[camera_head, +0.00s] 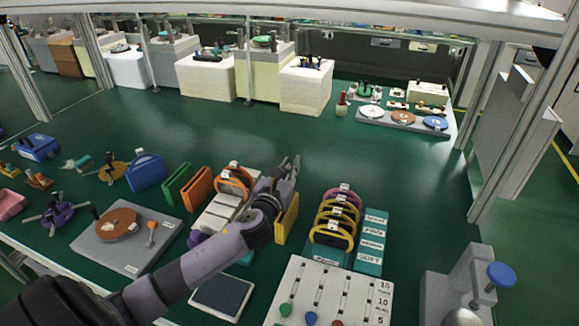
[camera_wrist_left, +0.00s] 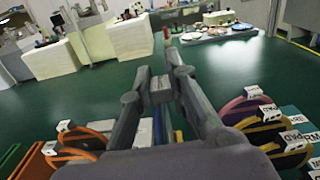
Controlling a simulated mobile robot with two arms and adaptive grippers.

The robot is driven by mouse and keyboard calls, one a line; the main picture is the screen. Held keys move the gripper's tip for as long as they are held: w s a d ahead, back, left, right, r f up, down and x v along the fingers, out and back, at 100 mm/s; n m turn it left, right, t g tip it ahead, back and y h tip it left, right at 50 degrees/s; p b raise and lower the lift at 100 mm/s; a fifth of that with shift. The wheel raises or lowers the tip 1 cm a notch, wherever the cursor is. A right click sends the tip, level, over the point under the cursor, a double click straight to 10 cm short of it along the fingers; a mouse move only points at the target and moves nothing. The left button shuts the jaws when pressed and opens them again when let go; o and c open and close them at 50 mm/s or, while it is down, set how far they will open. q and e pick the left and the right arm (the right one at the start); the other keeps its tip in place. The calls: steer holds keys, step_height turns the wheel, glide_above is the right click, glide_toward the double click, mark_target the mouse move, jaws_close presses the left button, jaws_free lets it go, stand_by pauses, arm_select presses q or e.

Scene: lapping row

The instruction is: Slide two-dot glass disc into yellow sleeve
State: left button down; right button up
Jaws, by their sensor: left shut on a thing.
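My left gripper (camera_head: 290,165) reaches in over the bench, with its fingers over and just behind the yellow sleeve (camera_head: 287,222). The sleeve stands upright, partly hidden by my wrist. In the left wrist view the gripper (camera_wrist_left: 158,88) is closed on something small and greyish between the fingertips. I cannot make out whether this is the two-dot glass disc; no dots show. My right gripper is not in view.
Orange-rimmed discs (camera_head: 235,178) stand on a pale rack to the left. Yellow-rimmed discs (camera_head: 333,234) stand to the right beside teal labels (camera_head: 371,240). Orange (camera_head: 198,188), green (camera_head: 176,184) and blue (camera_head: 146,173) sleeves stand further left.

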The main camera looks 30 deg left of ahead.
arm_select(q)
steer(key=shift+p, duration=0.6)
stand_by(1.1)
steer(key=shift+f+b, duration=0.75)
steer(key=shift+f, duration=0.2)
steer(key=shift+f+b, duration=3.1)
steer(key=shift+f, duration=0.85)
steer(key=c, duration=1.5)
jaws_free()
steer(key=shift+o, duration=0.2)
steer(key=v, duration=1.2)
